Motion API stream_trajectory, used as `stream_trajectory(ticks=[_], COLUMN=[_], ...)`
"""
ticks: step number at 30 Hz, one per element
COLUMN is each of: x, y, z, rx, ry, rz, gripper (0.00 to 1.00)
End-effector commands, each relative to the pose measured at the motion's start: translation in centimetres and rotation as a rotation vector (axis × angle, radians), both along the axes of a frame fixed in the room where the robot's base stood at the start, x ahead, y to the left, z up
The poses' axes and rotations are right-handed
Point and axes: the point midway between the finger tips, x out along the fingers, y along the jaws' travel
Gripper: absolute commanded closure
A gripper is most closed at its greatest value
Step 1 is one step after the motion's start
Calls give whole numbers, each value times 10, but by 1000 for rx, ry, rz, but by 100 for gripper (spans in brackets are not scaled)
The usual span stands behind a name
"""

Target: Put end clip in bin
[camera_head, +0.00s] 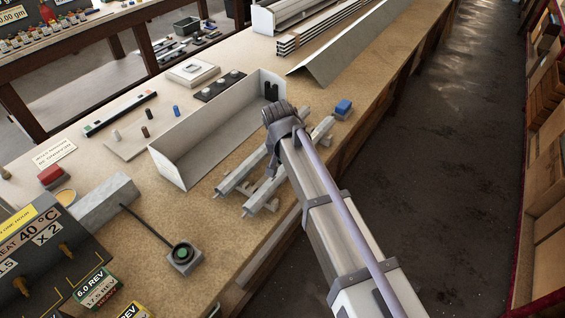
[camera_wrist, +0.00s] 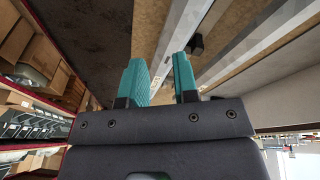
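My gripper (camera_wrist: 160,75) shows in the wrist view with its two teal fingers apart and nothing visible between them. A small dark block (camera_wrist: 195,44), possibly the end clip, sits beside a pale rail (camera_wrist: 232,50), just beyond the right finger. In the head view my arm reaches over two grey profiles (camera_head: 240,175) on supports, and the fingertips are hidden. A long white open-topped box (camera_head: 190,165), possibly the bin, stands left of the profiles. Two dark shapes (camera_head: 271,90) show at its far right end; I cannot tell whether they are clips or openings.
A blue-topped block (camera_head: 343,108) lies right of the profiles near the bench edge. A green button box (camera_head: 183,258) and a grey bar (camera_head: 105,203) are at the front left. A long angled sheet (camera_head: 350,50) lies farther back. The floor aisle right of the bench is clear.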

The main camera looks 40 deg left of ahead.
Motion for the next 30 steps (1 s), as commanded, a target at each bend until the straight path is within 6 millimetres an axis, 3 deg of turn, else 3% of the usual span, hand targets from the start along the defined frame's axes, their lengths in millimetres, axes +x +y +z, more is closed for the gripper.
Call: stream_trajectory(ticks=[1,2,4,7,12,20,26,30], x=[1,7,25,28,28,45,50,56], y=[51,69,78,75,74,76,75,76], z=[-2,0,4,6,2,-47,-49,-72], rx=[28,54,105,155,171,168,168,169], ry=[-37,-64,-106,-128,-127,-125,-125,-125], rz=[-43,-98,-230,-341,-379,-377,-377,-378], gripper=[72,72,72,72,72,72,72,72])
